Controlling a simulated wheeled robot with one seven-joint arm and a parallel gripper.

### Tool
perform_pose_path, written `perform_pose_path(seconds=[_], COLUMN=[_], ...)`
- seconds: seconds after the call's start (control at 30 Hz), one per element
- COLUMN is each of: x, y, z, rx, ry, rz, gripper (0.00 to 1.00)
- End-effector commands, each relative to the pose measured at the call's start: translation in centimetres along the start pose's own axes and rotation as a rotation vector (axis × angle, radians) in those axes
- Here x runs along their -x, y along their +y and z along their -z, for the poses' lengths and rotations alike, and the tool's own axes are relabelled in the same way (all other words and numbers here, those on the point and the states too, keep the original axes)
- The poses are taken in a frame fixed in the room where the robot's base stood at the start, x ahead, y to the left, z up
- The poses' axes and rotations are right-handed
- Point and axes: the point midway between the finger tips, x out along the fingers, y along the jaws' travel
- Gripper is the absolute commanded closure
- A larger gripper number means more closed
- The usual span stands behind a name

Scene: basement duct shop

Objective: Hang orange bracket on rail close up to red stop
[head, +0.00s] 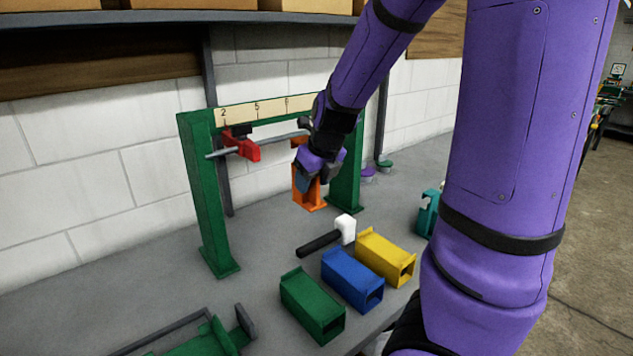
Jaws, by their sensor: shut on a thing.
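The orange bracket (308,192) is in my gripper (314,180), which is shut on it. It hangs below the fingers, in front of the right part of the green frame (200,200). The rail (276,139) is a thin grey bar running across that frame. The red stop (242,146) sits on the rail near its left end, to the left of the bracket. A small orange part shows at rail height beside my wrist; whether the bracket's hook is on the rail is hidden by my gripper.
A scale strip (265,110) runs along the frame's top. A teal thing (428,212) stands right. A shelf with boxes is above.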

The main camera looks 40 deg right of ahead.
Motion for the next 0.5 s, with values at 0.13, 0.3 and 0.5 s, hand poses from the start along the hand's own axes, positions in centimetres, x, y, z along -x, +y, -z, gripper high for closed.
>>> perform_pose_path(seconds=[0.13,0.3,0.5], x=[-0.4,-0.9,-1.4], y=[0.1,0.0,0.0], z=[-1.0,-2.0,-3.3], rx=[0.002,0.000,0.000], ry=[0.000,0.000,-0.001], rz=[0.000,0.001,0.001], gripper=[0.77,0.77,0.77])
